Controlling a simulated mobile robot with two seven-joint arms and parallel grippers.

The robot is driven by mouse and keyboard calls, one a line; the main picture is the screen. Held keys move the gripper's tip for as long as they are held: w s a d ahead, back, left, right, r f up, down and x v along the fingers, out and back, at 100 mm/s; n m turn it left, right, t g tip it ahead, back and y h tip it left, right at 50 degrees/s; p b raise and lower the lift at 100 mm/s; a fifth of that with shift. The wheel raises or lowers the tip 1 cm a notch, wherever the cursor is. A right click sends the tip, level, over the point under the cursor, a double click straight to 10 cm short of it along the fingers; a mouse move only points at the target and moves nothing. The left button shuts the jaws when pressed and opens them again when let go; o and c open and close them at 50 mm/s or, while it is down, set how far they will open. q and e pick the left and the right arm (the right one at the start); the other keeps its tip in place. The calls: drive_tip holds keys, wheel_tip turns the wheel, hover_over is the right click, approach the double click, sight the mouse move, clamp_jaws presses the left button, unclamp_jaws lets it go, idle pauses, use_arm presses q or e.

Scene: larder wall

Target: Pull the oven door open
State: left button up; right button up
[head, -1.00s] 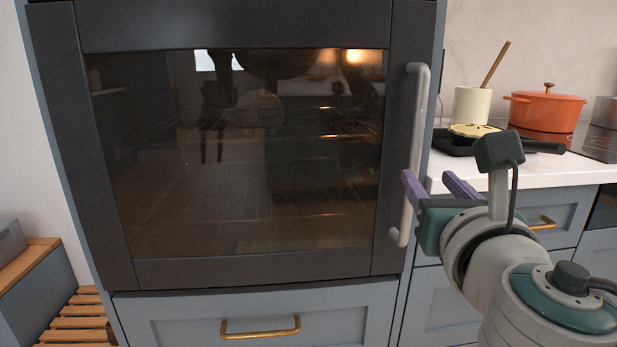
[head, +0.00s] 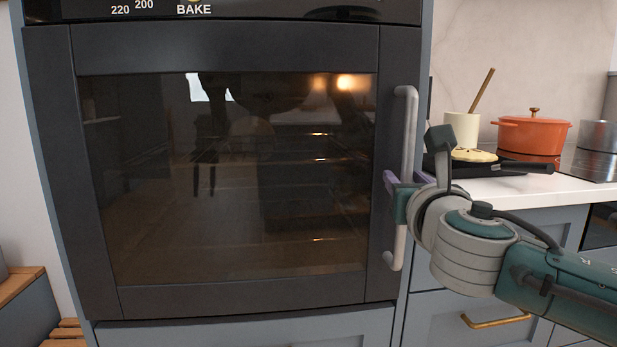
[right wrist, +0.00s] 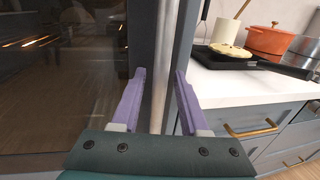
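The oven door (head: 235,294) is dark grey with a large glass window and looks closed. Its grey vertical bar handle (head: 407,130) is on the door's right side. My right gripper (head: 402,180) is at the handle's middle. In the right wrist view the handle (right wrist: 161,85) runs between the two purple fingers of the right gripper (right wrist: 160,90), with visible gaps on both sides, so the fingers are open around it. Part of the handle is hidden by the gripper in the head view. My left gripper is not in view.
A white counter (head: 500,187) stands to the right, with a pan (head: 525,166), a cream utensil pot (head: 462,128) and an orange pot (head: 533,133). Drawers with brass handles (head: 496,321) are below it. A wooden-topped bench (head: 22,284) is at the lower left.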

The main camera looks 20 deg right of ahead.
clamp_jaws()
idle(1.2)
